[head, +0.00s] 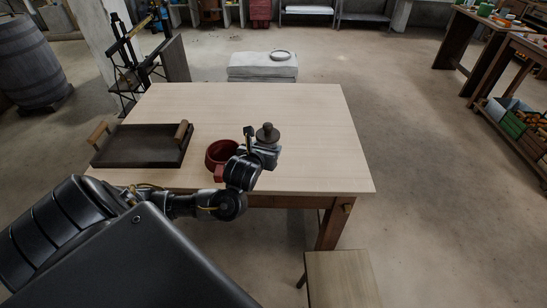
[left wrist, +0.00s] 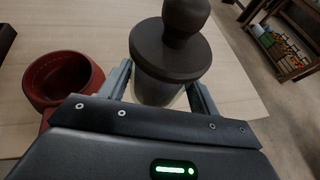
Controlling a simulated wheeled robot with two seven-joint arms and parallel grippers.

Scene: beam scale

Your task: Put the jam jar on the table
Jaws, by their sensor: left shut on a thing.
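The jam jar (head: 267,134) has a dark brown lid with a round knob and a pale, see-through body. My left gripper (head: 264,149) is shut on it above the right middle part of the light wooden table (head: 310,120). In the left wrist view the jar (left wrist: 172,50) stands upright between the two fingers, and its lower part is hidden by my gripper. I cannot tell whether its base touches the table. My right gripper is not in view.
A red round cup (head: 216,155) is on the table just left of my left gripper. A dark tray (head: 140,147) with wooden handles lies at the table's left. The table's back and right are clear. A stool (head: 342,280) stands by the front edge.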

